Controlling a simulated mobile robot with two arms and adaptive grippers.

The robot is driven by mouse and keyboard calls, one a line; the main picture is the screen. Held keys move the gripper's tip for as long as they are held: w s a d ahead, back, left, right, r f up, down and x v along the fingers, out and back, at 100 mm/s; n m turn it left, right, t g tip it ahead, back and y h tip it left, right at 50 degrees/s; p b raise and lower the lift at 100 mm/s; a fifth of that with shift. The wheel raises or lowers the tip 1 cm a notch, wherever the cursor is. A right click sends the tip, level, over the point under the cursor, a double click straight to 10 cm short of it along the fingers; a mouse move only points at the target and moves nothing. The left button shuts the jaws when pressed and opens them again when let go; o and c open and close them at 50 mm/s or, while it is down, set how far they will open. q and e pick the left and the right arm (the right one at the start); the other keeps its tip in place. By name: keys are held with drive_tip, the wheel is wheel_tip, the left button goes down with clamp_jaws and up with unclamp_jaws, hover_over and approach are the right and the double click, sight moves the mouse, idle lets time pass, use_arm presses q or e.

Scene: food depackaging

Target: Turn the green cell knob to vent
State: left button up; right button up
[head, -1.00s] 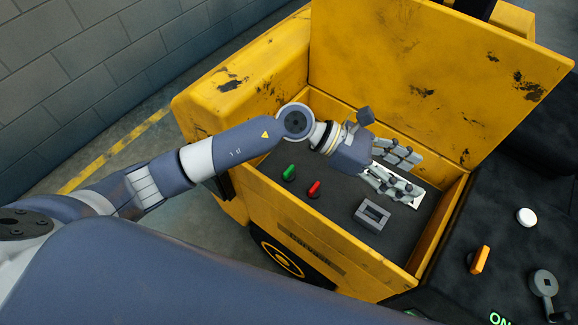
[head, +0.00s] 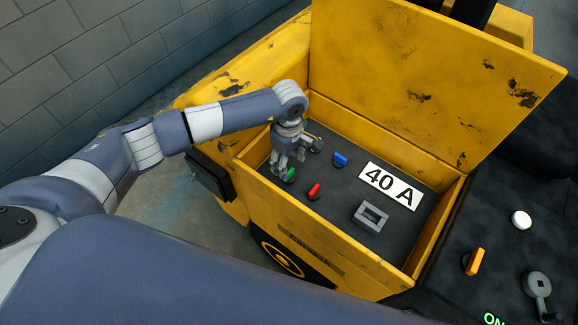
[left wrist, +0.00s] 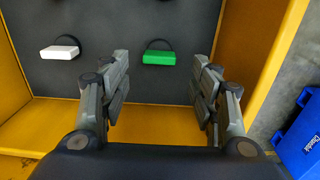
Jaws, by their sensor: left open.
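The green knob (head: 290,174) sits on the dark panel inside the yellow open-lidded box, near its left end. My left gripper (head: 287,163) points down right over it and hides part of it. In the left wrist view, the green knob (left wrist: 159,58) shows as a flat bar lying crosswise in the picture. The open fingers of my left gripper (left wrist: 160,76) stand to its left and right with nothing between them; I cannot tell how high they are above the panel. Any vent marking is not readable. My right gripper is not in view.
A red knob (head: 314,190), a blue knob (head: 340,159) and a white knob (left wrist: 60,52) are close by on the panel. A "40 A" label (head: 390,186) and a grey rectangular block (head: 370,216) lie farther right. Yellow box walls (head: 330,245) surround the panel.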

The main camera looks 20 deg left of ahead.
sight(289, 172)
use_arm(q)
drive_tip(key=shift+f+p, duration=0.4)
drive_tip(key=shift+f, duration=2)
drive_tip(key=c, duration=1)
